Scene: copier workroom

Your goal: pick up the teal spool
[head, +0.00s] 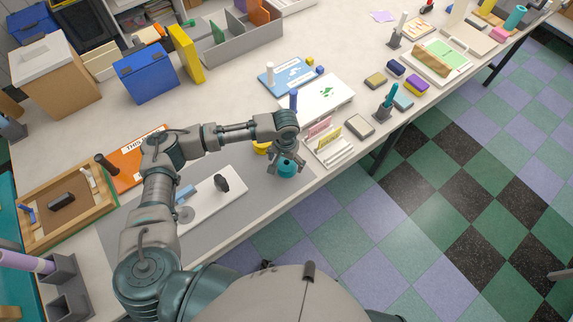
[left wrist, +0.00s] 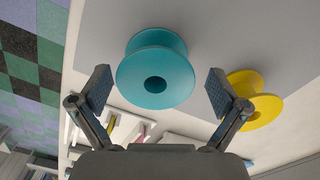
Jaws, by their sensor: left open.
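The teal spool (left wrist: 155,70) stands on the grey mat (left wrist: 240,30), its round end with a dark centre hole facing the left wrist camera. In the head view the teal spool (head: 287,169) is partly covered by my left gripper (head: 284,160). My left gripper (left wrist: 158,88) is open, with one finger on each side of the spool in the left wrist view. I cannot tell how far the fingertips are from it. A yellow spool (left wrist: 254,98) stands beside it, partly behind one finger. My right gripper is not in view.
A white board with a black handle (head: 222,183) lies left of the spool on the mat. A card holder (head: 325,139) stands close on the right. The table's front edge (head: 318,184) is near the spool. A blue box (head: 146,72) stands at the back left.

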